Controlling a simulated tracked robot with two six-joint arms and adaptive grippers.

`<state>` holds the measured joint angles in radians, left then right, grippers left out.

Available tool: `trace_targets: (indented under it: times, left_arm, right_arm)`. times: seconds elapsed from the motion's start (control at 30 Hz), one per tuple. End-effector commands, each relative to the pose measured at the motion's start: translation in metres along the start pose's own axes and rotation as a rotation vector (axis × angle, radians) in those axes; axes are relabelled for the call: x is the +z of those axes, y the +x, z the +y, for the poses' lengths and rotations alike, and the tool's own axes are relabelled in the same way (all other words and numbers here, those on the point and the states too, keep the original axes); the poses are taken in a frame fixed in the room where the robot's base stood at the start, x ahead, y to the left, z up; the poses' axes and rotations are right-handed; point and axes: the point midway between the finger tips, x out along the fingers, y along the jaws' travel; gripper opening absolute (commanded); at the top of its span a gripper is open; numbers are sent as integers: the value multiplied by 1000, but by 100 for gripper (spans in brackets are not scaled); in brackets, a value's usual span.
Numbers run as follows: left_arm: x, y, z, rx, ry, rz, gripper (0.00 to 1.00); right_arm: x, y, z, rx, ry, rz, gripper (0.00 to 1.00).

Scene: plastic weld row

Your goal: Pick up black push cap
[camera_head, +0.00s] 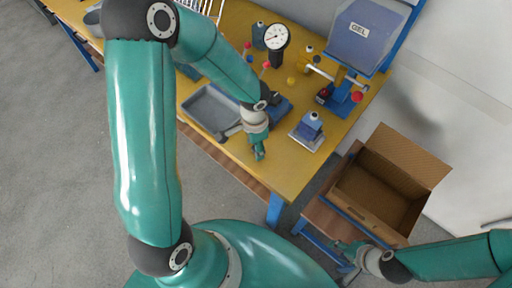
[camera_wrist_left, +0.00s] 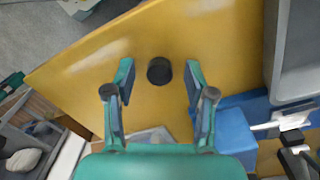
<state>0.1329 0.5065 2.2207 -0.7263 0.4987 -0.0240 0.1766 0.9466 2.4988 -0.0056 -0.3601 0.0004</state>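The black push cap (camera_wrist_left: 159,71) is a small round black piece on the yellow bench top, seen in the left wrist view. It lies between and a little beyond the spread fingertips of my left gripper (camera_wrist_left: 159,78). Those fingers are open, with clear gaps on both sides of the cap. In the head view my left gripper (camera_head: 258,153) is over the front part of the bench; I cannot make out the cap there. My right gripper (camera_head: 350,258) is low at the right, beside the cardboard box; its finger opening is unclear.
A grey tray (camera_head: 200,101) lies left of my left gripper, near a blue fixture (camera_head: 281,107). A blue-and-white unit (camera_head: 309,128) stands to the right. A dial gauge (camera_head: 276,38) and a GEL bin (camera_head: 365,32) are further back. An open cardboard box (camera_head: 372,197) stands beside the bench.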

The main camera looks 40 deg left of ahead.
Motion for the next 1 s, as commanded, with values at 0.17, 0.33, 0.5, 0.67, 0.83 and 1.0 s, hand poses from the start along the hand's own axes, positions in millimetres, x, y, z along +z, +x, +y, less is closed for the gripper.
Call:
trace_targets:
  times: [0.17,0.33,0.5,0.67,0.83,1.0]
  left_arm:
    - [0,0,0,0,0,0,22]
    - [0,0,0,0,0,0,16]
    - [0,0,0,0,0,0,16]
    - [0,-4,0,-2,1,1,16]
    - [-1,-17,0,-4,0,2,16]
    - [-1,-45,0,-6,-2,5,16]
  right_arm:
    - [0,0,0,0,0,0,40]
    - [0,0,0,0,0,0,40]
    - [0,0,0,0,0,0,40]
    - [0,-1,0,0,0,0,40]
    - [0,-2,-1,0,0,0,40]
    - [0,-5,-2,0,0,0,40]
